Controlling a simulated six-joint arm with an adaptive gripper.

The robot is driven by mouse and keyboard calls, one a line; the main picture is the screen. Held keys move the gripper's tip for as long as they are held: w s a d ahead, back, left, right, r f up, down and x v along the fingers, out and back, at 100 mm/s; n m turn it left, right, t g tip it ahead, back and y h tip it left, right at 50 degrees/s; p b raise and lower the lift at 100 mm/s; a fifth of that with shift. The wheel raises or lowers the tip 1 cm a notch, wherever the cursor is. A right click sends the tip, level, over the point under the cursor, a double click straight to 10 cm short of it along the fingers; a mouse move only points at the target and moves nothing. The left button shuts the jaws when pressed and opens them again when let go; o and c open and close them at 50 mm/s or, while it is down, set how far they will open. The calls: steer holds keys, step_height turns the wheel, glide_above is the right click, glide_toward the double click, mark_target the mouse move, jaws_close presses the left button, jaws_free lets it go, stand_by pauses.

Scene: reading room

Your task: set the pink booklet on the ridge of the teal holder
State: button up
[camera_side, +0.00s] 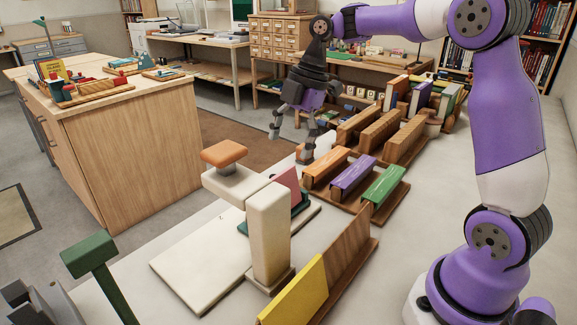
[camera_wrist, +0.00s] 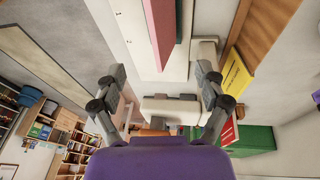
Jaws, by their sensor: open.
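The pink booklet (camera_side: 286,187) stands tilted behind the beige post in the side view, which hides part of it. The teal holder (camera_side: 302,207) is low around the booklet's foot, also partly hidden. In the wrist view the pink booklet (camera_wrist: 160,28) is a long slab at the top, with a dark teal strip, apparently the holder (camera_wrist: 180,22), along its right side. I cannot tell how the booklet rests on the ridge. My gripper (camera_side: 289,143) is open and empty, raised beyond the booklet; its fingers (camera_wrist: 162,70) are wide apart in the wrist view.
A beige post (camera_side: 268,235) with an orange-capped arm (camera_side: 224,153) stands in front of the booklet. To the right are orange, purple and green blocks (camera_side: 382,184) on a wooden rack. A yellow booklet (camera_side: 297,293) is nearer. The pale board (camera_side: 195,265) has free room.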

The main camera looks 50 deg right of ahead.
steer(key=s+a+r+m+t+h, duration=0.1)
steer(key=s+a+r+m+t, duration=0.15)
steer(key=s+a+m, duration=0.4)
steer(key=s+d+f+m+t+h, duration=0.1)
steer(key=s+d+f+m, duration=0.1)
steer(key=s+m, duration=0.6)
steer(key=m, duration=0.3)
steer(key=shift+d+h, duration=0.4)
